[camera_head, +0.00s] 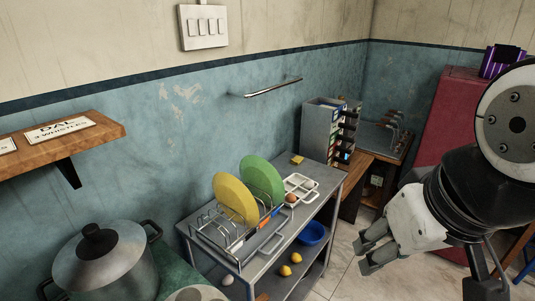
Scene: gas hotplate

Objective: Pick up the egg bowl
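I cannot tell for certain which thing is the egg bowl. A white, divided, handled dish (303,185) stands on the top of the grey metal shelf unit, with a brown egg-like round thing (291,198) at its near end. A blue bowl (313,231) sits on the lower shelf; its contents are too small to make out. My gripper (361,256) is at the right, to the right of the shelf unit. Its fingers are apart with nothing visible between them, and it touches neither container.
A rack (240,236) with a yellow plate (235,200) and a green plate (262,178) stands on the shelf unit (270,262). Yellow round things (285,271) lie below. A lidded pot (103,268) is at lower left. Floor (345,272) is clear beside the unit.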

